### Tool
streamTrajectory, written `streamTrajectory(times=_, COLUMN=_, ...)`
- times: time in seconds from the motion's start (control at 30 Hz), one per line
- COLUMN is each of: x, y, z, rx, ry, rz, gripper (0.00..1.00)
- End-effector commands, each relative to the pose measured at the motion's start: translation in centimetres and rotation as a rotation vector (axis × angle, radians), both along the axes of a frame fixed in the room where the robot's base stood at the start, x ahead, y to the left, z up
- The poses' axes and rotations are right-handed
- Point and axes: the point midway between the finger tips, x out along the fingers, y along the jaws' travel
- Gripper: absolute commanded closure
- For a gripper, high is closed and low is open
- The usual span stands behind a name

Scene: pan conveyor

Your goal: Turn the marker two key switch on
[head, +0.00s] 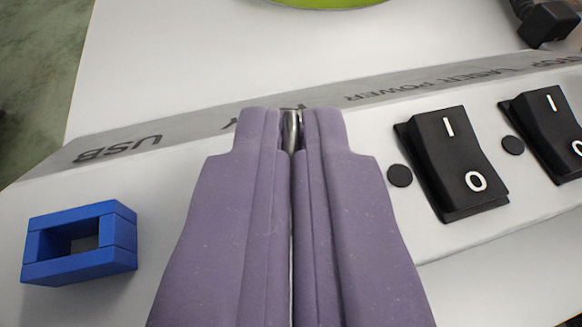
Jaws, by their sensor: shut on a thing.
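My gripper (292,112) reaches over the white panel of the machine, its two purple fingers close together. It is shut on a small silver metal piece, which looks like the key of the key switch (290,131). Only a narrow strip of this metal shows between the fingertips. The rest of the switch is hidden behind the fingers, so I cannot tell which way the key is turned. The panel label by the fingertips is mostly covered. I see no marker with a number.
A blue rectangular frame (80,243) stands on the panel at the left, below the USB label. Two black rocker switches (447,150) (548,130) marked I and O are at the right, with small black round buttons (399,176) beside them. A green rim (330,3) shows at the top.

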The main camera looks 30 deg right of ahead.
Motion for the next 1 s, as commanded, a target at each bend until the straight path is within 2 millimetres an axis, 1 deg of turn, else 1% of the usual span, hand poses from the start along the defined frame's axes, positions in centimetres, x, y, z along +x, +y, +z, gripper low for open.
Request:
streamTrajectory(times=0.03, x=0.1, y=0.3, z=0.2, rx=0.001, ry=0.002, rz=-0.036, gripper=1.00)
streamTrajectory(times=0.27, x=0.4, y=0.4, z=0.3, rx=0.002, ry=0.001, rz=-0.255, gripper=1.00)
streamTrajectory(times=0.7, x=0.9, y=0.6, z=-0.2, rx=0.004, ry=0.000, rz=-0.678, gripper=1.00)
streamTrajectory(times=1.0, x=1.3, y=0.7, z=-0.4, rx=0.005, ry=0.000, rz=-0.933, gripper=1.00)
